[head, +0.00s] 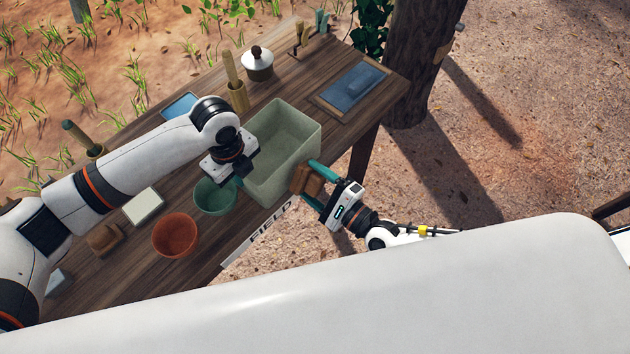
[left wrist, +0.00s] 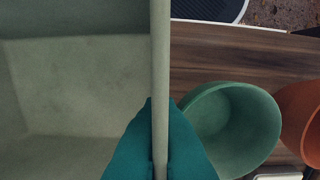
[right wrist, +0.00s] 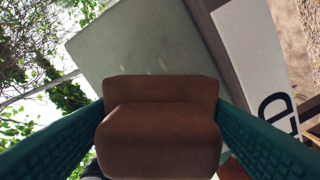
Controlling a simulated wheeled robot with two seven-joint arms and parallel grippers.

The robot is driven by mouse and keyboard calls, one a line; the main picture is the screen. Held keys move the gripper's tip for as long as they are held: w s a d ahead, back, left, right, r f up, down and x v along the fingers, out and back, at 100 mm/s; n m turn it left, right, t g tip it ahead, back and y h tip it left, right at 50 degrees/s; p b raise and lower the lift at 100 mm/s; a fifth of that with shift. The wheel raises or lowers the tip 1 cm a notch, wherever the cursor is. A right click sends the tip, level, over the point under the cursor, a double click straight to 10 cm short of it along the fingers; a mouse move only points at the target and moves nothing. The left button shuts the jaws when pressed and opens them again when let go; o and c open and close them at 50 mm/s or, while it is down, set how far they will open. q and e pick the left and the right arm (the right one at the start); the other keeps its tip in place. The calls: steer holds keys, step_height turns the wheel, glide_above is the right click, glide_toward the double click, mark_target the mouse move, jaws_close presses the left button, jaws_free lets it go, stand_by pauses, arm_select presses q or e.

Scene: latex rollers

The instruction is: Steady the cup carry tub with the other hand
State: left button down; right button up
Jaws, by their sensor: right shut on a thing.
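The grey-green, open, rectangular cup carry tub (head: 300,137) stands on the wooden table near its front edge and looks empty. My left gripper (head: 239,179) is at the tub's left wall. In the left wrist view its teal fingers (left wrist: 160,135) lie on either side of the thin tub wall (left wrist: 160,60) and appear closed on it. My right gripper (head: 312,183) is shut on a brown block-shaped piece (right wrist: 160,135) at the tub's front right side. The tub's outer wall (right wrist: 140,45) is right behind this piece; I cannot tell if they are joined.
A green bowl (head: 214,198) is close beside my left gripper, with an orange bowl (head: 175,236) further left. A lidded white pot (head: 257,66) and a bamboo cup (head: 238,97) stand behind the tub. A blue board (head: 352,88) lies to the right.

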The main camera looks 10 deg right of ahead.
mark_target(322, 189)
arm_select(q)
steer(key=shift+a+f, duration=0.1)
arm_select(e)
steer(key=shift+x, duration=0.85)
steer(key=shift+w+d, duration=1.15)
steer(key=shift+d, duration=0.25)
steer(key=shift+a, duration=0.1)
arm_select(q)
steer(key=shift+s, duration=0.1)
arm_select(e)
steer(key=shift+s+a, duration=1.15)
steer(key=shift+a, duration=0.25)
steer(key=shift+v, duration=3.05)
steer(key=shift+w+d, duration=0.1)
steer(key=shift+d, duration=0.05)
